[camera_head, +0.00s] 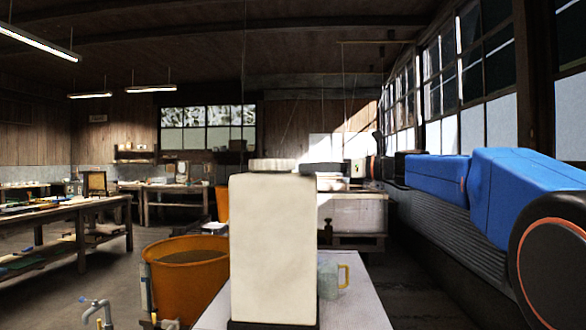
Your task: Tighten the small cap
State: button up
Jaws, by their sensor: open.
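A tall cream-white block-shaped mould (272,250) stands upright in the middle of the head view, on a dark base. A low, flat, rounded pale piece (272,165) shows at its top; I cannot tell whether this is the small cap, and no other cap is clear. My blue arm reaches in from the right. Its end, my gripper (318,170), is at about the height of the mould's top, just to its right in the picture. My gripper is open. Its fingers are small and unclear against the background, so I cannot tell whether they touch anything.
A pale tabletop (360,312) lies under the mould, with a glass mug (330,276) with a yellow handle on it. An orange tub (186,275) stands to the left, near a metal tap (97,310). A wooden workbench (68,208) is further left. Thin cords hang from above.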

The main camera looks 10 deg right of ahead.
jog(key=shift+x, duration=3.5)
jog(key=shift+c, duration=0.6)
jog(key=c, duration=0.9)
